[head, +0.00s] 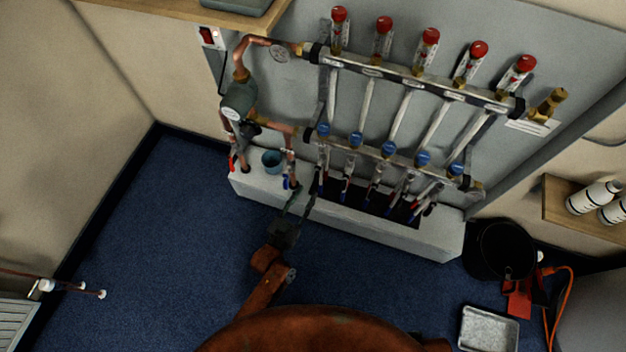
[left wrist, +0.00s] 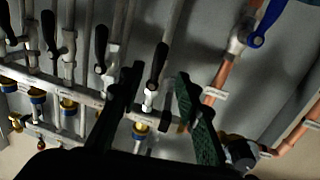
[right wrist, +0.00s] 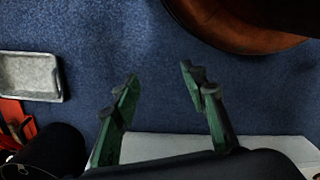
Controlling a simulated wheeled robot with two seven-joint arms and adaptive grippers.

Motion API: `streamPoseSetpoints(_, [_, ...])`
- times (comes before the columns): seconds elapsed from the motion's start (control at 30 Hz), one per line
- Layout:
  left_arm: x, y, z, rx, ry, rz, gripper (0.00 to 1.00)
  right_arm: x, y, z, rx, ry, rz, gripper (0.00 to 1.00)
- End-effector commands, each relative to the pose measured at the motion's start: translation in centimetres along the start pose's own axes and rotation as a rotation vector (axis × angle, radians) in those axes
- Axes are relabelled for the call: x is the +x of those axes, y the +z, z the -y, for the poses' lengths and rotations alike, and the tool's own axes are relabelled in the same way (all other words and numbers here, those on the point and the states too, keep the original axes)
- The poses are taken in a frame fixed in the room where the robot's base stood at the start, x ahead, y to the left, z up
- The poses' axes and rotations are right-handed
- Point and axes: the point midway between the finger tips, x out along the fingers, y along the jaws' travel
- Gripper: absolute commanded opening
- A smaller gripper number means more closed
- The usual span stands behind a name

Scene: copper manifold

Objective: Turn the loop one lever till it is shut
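My left gripper (head: 302,202) is in front of the white box below the manifold's left end in the head view. In the left wrist view my left gripper (left wrist: 158,76) is open, its two green-black fingers apart. A black lever (left wrist: 157,66) on the loop pipe nearest the copper pipe shows between them, roughly along its pipe. I take it as the loop one lever; no label is readable. Contact with the fingers cannot be told. My right gripper (right wrist: 160,75) is open and empty over blue carpet in the right wrist view.
Other black levers (left wrist: 101,48) stand beside it on neighbouring pipes. A blue lever (left wrist: 265,20) sits on the copper pipe (left wrist: 222,75). The white box (head: 340,215) fronts the pipes. A black bucket (head: 505,250) and grey tray (head: 488,330) stand at right; carpet at left is clear.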

Motion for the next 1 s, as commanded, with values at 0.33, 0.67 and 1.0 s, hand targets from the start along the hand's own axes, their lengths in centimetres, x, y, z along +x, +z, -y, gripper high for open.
streamPoseSetpoints(0.33, [3.8,-0.5,-0.3,0.002,0.005,-0.011,0.31,-3.8,0.5,0.4,0.006,-0.009,0.025,0.40])
streamPoseSetpoints(0.67, [8.0,-0.6,-0.2,0.004,0.004,-0.010,0.31,-2.4,-1.8,1.9,-0.008,-0.051,-0.063,0.40])
streamPoseSetpoints(1.0, [8.6,-0.8,-0.2,0.005,0.004,-0.010,0.31,-2.0,-2.3,2.2,-0.010,-0.059,-0.086,0.40])
